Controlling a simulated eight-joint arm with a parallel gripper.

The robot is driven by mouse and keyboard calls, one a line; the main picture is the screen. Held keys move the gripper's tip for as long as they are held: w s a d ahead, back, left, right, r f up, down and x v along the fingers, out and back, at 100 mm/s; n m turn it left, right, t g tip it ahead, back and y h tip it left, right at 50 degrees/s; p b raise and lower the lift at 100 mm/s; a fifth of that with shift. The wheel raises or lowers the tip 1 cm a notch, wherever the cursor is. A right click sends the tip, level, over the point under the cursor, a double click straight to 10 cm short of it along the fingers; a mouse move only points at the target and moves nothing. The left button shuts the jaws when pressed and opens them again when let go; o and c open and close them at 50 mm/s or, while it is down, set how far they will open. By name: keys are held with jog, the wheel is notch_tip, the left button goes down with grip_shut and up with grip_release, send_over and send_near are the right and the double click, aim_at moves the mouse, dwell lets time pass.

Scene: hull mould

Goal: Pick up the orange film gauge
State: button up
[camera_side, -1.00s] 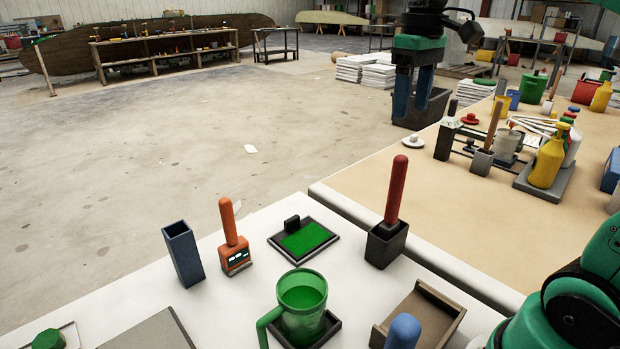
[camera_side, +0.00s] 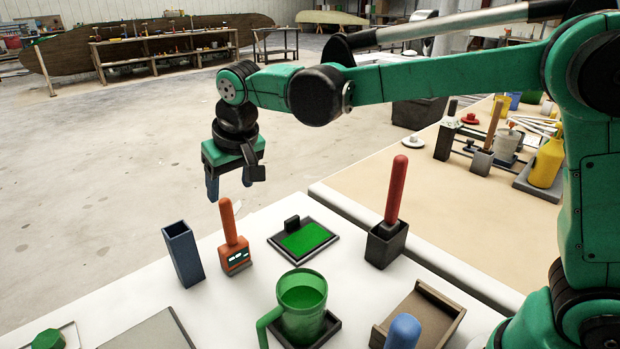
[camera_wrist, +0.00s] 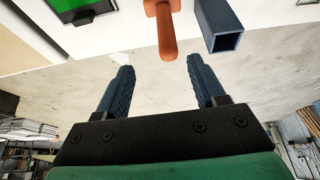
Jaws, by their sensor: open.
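The orange film gauge (camera_side: 235,252) stands upright on the white table, with a small display on its base and a rounded handle pointing up. Its handle (camera_wrist: 165,32) shows at the top of the wrist view, beyond the fingertips and roughly between their lines. My gripper (camera_side: 228,192) is open and empty, with blue fingers pointing down. In the side view it appears just above the gauge's handle. In the wrist view my fingers (camera_wrist: 160,75) are spread wide and apart from the gauge.
A blue-grey square holder (camera_side: 183,255) stands close left of the gauge. A green pad in a dark tray (camera_side: 305,240) lies to its right. A green mug (camera_side: 300,305) and a dark holder with a red handle (camera_side: 386,245) stand nearer and further right.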

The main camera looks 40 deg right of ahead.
aim_at(225, 199)
jog(key=shift+a+x, duration=0.25)
jog(key=shift+x, duration=1.25)
jog(key=shift+a+x, duration=0.2)
jog(key=shift+x, duration=1.3)
grip_shut()
